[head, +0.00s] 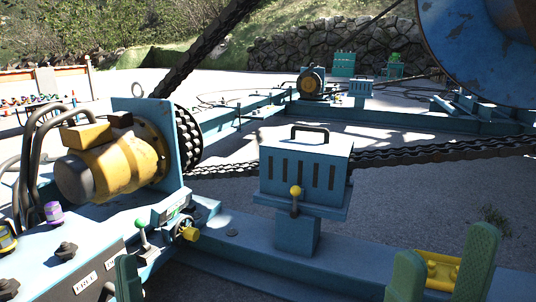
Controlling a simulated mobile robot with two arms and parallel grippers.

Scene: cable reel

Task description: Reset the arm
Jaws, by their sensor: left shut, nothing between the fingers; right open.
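My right gripper (440,272) is at the lower right, its two green fingers upright and spread apart. A yellow part shows between and behind them; I cannot tell whether it belongs to the gripper or to the machine. My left gripper (127,278) is at the bottom left, beside the control panel (88,252); its green fingertip shows, it is shut and holds nothing, and most of it is cut off by the frame. A lever with a green knob (141,226) stands just above it, apart from it. A yellow-knobbed lever (295,192) is on the blue slotted box (304,168).
A yellow motor (122,166) with hoses stands at the left. A chain (432,153) runs behind the slotted box. A blue beam (340,262) crosses the foreground. A big blue reel (470,50) fills the upper right. Open grey ground (410,205) lies right of the box.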

